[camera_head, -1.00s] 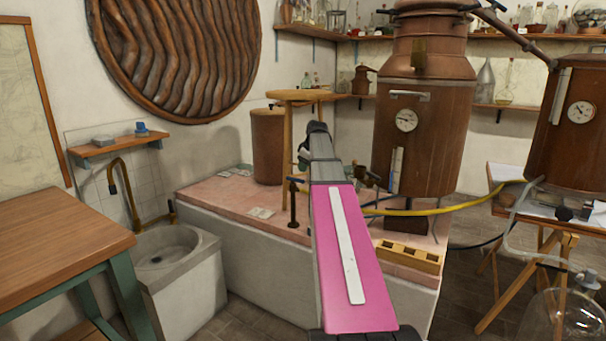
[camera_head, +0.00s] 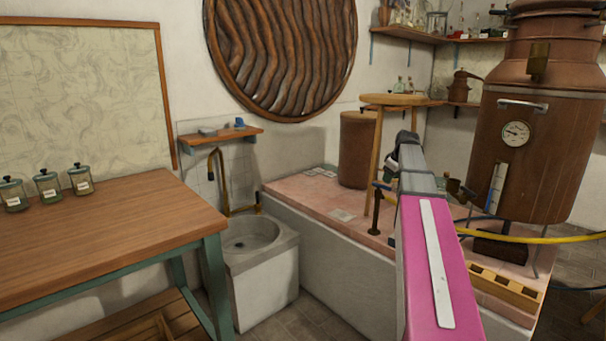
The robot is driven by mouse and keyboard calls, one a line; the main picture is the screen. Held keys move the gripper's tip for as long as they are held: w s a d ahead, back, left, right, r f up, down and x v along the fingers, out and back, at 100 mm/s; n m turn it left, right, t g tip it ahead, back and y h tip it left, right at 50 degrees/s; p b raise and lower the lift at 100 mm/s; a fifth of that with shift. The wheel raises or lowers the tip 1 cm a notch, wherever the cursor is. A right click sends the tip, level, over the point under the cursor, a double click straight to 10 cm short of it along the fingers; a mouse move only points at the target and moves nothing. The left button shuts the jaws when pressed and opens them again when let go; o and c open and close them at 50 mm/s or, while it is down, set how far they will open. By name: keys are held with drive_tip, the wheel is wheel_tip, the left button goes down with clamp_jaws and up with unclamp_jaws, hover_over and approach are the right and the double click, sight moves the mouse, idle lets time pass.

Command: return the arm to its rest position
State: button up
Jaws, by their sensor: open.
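My arm reaches up from the lower right of the view, with a pink link and a white strip on it.
A wooden table (camera_head: 110,230) with several labelled jars (camera_head: 46,186) stands at the left. A stone sink (camera_head: 265,270) sits beside the pink-topped bench (camera_head: 300,188). A copper still (camera_head: 540,150) and a yellow hose (camera_head: 560,239) are at the right.

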drive_tip(key=s+a+f+m+g, duration=0.1)
drive_tip(key=s+a+f, duration=0.35)
drive_tip(key=f, duration=0.25)
drive_tip(key=s+a+f+m+g, duration=0.1)
drive_tip(key=s+a+f+m, duration=0.1)
drive_tip(key=s+a+f, duration=0.4)
drive_tip(key=s+a+f+m, duration=0.1)
drive_tip(key=s+a+f, duration=0.1)
drive_tip(key=a+f, duration=0.35)
drive_tip(key=s+a+f+m+g, duration=0.1)
drive_tip(key=s+a+f, duration=0.2)
drive_tip(key=s+f, duration=0.4)
drive_tip(key=s+a+f+m+g+h, duration=0.1)
drive_tip(key=s+a+f+m, duration=0.1)
drive_tip(key=s+a+f, duration=0.2)
drive_tip(key=s+f, duration=0.3)
drive_tip(key=s, duration=0.2)
drive_tip(key=shift+s+a+f+m, duration=0.2)
drive_tip(key=shift+a+f+m, duration=0.05)
drive_tip(key=shift+f+m, duration=0.05)
drive_tip(key=shift+d, duration=0.15)
